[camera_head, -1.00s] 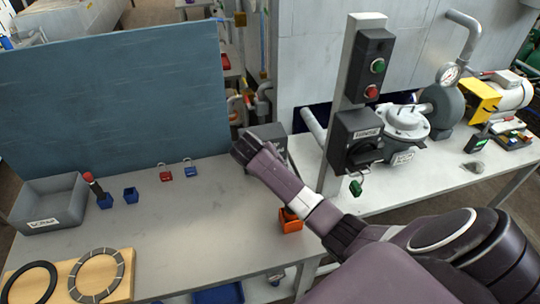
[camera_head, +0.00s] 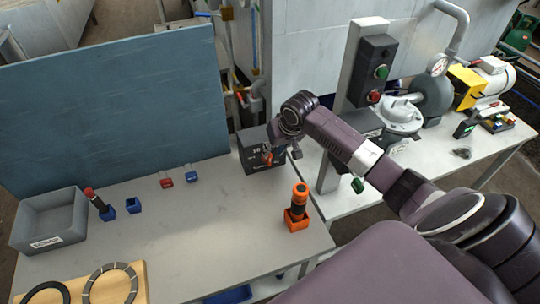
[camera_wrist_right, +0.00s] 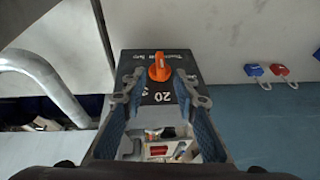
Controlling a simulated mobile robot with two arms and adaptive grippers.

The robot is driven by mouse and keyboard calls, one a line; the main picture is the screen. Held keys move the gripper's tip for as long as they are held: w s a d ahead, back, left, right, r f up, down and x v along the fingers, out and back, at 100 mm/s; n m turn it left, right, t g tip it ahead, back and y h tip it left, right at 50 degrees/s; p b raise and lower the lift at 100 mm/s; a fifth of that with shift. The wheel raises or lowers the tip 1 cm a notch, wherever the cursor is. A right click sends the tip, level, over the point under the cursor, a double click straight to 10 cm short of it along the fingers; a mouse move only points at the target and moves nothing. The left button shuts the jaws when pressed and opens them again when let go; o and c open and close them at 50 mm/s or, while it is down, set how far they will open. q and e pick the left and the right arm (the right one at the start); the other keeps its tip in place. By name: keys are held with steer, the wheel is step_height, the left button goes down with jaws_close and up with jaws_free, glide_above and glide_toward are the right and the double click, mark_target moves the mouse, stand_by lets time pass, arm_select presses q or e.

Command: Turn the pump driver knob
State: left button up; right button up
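A dark box with a small orange knob on its face stands at the back right of the left bench. In the head view the box (camera_head: 250,155) is partly behind my right gripper (camera_head: 272,150), and the knob (camera_head: 267,157) shows beside the fingers. In the right wrist view the knob (camera_wrist_right: 159,67) sits on the box's black face (camera_wrist_right: 152,92), with white lettering and a "20" around it. My right gripper (camera_wrist_right: 161,86) is open, its fingertips on either side of the knob in the picture. I cannot tell whether they touch it. My left gripper is not in view.
An orange-handled tool (camera_head: 299,195) stands in an orange holder (camera_head: 296,222) near the bench's right edge. Red (camera_head: 166,181) and blue padlocks (camera_head: 191,175) lie left of the box. A grey scrap bin (camera_head: 48,220) is far left. A post with switches (camera_head: 352,100) stands right of my arm.

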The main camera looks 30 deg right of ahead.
mark_target(269, 158)
steer(key=p+x, duration=0.1)
steer(key=x, duration=0.5)
steer(key=shift+f, duration=0.35)
steer(key=shift+c, duration=0.5)
